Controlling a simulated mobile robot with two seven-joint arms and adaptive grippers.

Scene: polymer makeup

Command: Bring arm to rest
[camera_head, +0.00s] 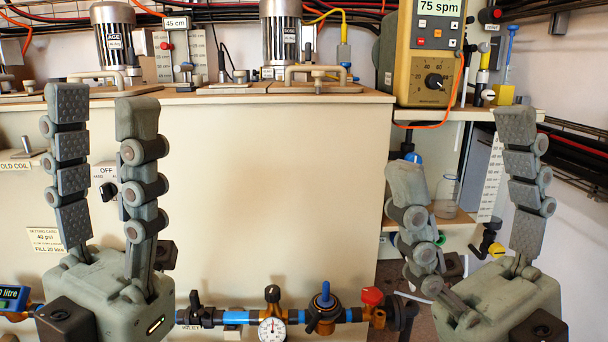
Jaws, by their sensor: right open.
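My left gripper (102,102) is at the left, in front of the cream tank. Its two fingers point up, apart and roughly parallel, with nothing between them. My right gripper (461,146) is at the right, in front of the shelves. Its fingers also point up and are spread wider, with nothing held. The near finger bends at its lower joints. Both gripper bodies show near the bottom of the view. Whether either gripper touches anything behind it cannot be told.
The cream tank (260,200) fills the middle, with motors (282,35) on top. A pipe with a gauge (272,329) and valves (325,300) runs along the bottom between my grippers. A yellow controller (430,50) reading "75 spm" and a glass flask (446,200) are at the right.

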